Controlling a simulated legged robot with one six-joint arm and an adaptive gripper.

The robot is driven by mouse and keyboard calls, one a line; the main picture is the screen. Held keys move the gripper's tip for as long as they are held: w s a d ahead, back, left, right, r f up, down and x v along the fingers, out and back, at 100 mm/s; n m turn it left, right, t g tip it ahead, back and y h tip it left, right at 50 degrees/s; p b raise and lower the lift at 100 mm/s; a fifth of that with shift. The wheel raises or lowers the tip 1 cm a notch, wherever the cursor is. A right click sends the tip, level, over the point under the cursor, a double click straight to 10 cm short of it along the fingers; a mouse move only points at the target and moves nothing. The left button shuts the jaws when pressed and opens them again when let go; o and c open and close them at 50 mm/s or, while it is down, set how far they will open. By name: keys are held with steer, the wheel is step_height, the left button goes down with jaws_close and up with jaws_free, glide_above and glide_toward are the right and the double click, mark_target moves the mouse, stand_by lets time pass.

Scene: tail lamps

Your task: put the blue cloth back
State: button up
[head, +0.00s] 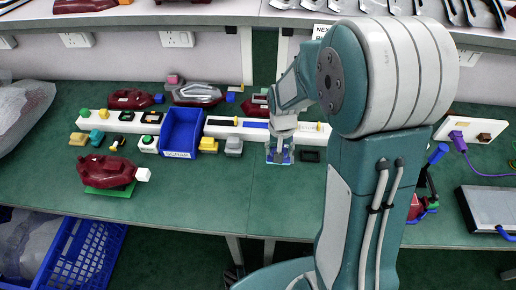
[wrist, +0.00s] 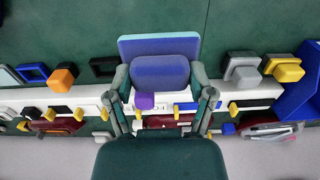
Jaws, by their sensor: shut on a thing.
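My gripper (wrist: 160,74) is shut on a soft-looking blue pad, which I take to be the blue cloth (wrist: 160,68). One finger presses each side of it. A flat blue piece with a lighter teal edge (wrist: 158,44) shows just beyond the pad; I cannot tell whether it is part of the cloth or lies under it. In the head view my gripper (head: 281,148) points down at the green bench, in front of the white rail, with blue (head: 279,158) at its fingertips. The tips' exact height above the bench is unclear.
A blue bin (head: 181,131) stands left of my gripper, with grey and yellow blocks (head: 234,145) between. A dark flat frame (head: 310,155) lies close on the right. The white rail (head: 227,128) runs behind.

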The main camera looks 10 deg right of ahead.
mark_target(261, 154)
steer(key=w+f, duration=0.2)
steer(key=w, duration=0.1)
steer(key=w+a+f, duration=0.1)
steer(key=w+f, duration=0.1)
steer(key=w, duration=0.1)
steer(key=w+a+f, duration=0.1)
steer(key=w+f, duration=0.2)
steer(key=shift+w+a, duration=0.2)
steer(key=shift+w+f, duration=0.6)
steer(key=shift+f, duration=0.2)
steer(key=f, duration=0.3)
steer(key=shift+a, duration=0.25)
steer(key=shift+d, duration=0.15)
steer(key=o, duration=1)
steer(key=shift+o, duration=0.2)
